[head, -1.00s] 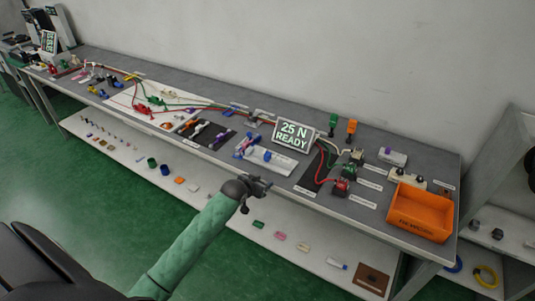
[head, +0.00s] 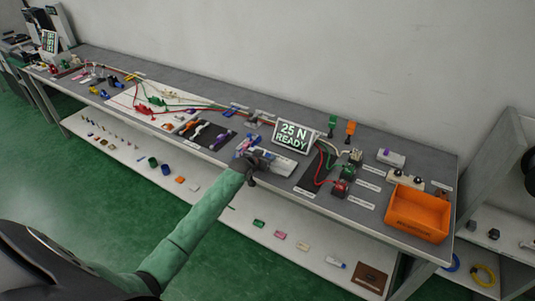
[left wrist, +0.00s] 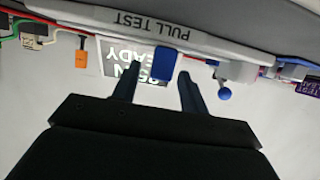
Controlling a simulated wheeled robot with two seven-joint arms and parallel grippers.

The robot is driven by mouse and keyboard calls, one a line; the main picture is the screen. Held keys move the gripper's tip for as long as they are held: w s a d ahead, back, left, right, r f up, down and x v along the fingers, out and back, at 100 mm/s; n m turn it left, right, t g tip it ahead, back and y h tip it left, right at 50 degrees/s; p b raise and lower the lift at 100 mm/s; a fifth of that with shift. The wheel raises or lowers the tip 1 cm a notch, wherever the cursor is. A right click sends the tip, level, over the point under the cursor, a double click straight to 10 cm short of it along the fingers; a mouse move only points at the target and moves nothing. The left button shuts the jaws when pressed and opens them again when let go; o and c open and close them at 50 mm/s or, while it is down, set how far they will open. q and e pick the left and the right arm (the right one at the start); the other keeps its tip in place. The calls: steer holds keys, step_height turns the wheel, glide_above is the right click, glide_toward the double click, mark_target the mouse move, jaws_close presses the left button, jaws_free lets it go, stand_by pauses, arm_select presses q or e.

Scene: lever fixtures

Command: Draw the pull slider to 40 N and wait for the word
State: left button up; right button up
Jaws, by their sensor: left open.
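The pull test fixture has a white base (head: 284,164) on the bench, with blue and purple parts (head: 243,143) at its left end. In the left wrist view, which is upside down, its plate (left wrist: 165,25) reads PULL TEST. A blue block (left wrist: 164,64) and a blue round knob (left wrist: 224,92) stand out from it. My left gripper (head: 262,160) is at the fixture, partly covering it. In the wrist view its open fingers (left wrist: 156,74) lie on either side of the blue block; contact cannot be told. The display (head: 292,136) reads 25 N READY.
Behind and right of the fixture are red, green and white cables with connectors (head: 340,186). An orange bin (head: 418,213) stands at the right end. A dark tray with small tools (head: 208,133) lies to the left. A lower shelf (head: 215,200) holds small parts.

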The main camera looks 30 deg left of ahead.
arm_select(q)
steer(key=shift+w+f, duration=0.3)
steer(key=shift+w, duration=0.35)
arm_select(e)
steer(key=shift+s+d+f, duration=0.15)
steer(key=shift+s+f, duration=0.05)
steer(key=shift+s, duration=0.45)
arm_select(q)
steer(key=c, duration=0.8)
steer(key=shift+d, duration=0.4)
steer(key=shift+c, duration=0.2)
steer(key=shift+s+d+p, duration=0.1)
steer(key=shift+d+p, duration=0.25)
steer(key=shift+d, duration=0.4)
steer(key=o, duration=0.8)
steer(key=shift+o, duration=0.2)
arm_select(e)
steer(key=shift+s+f, duration=0.1)
steer(key=shift+s, duration=0.3)
